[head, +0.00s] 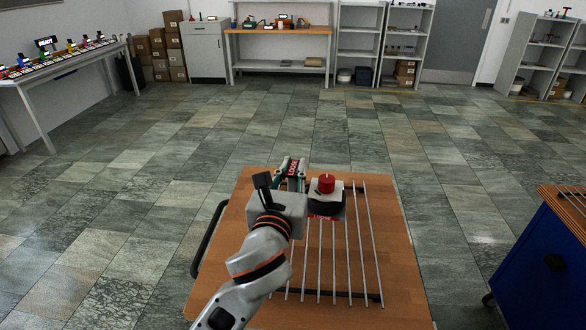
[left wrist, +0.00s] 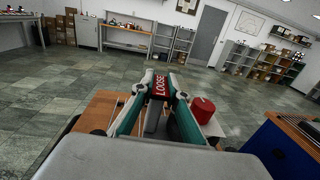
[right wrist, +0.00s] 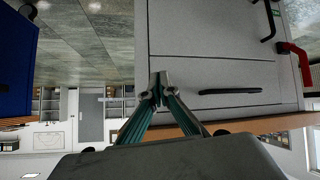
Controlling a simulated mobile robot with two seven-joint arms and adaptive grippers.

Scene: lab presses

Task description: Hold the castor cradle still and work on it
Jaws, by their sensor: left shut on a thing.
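On a wooden-topped table (head: 392,250), a small unit that I take for the castor cradle (head: 327,206) has a dark body, a pale top and a red round knob (head: 326,183). The red knob also shows in the left wrist view (left wrist: 203,108). My left gripper (head: 290,170) is just left of it, shut on a part with a red label reading LOOSE (left wrist: 161,86). Whether that part joins the cradle is hidden. My right gripper (right wrist: 158,88) looks shut and empty, its tips before a grey panel (right wrist: 215,60); it is not in the head view.
Several metal rods (head: 364,240) run along the table top beside and in front of the cradle. A blue cabinet (head: 545,262) stands to the right. A black handle (right wrist: 230,91) and a red lever (right wrist: 296,60) are on the grey panel. The tiled floor beyond the table is open.

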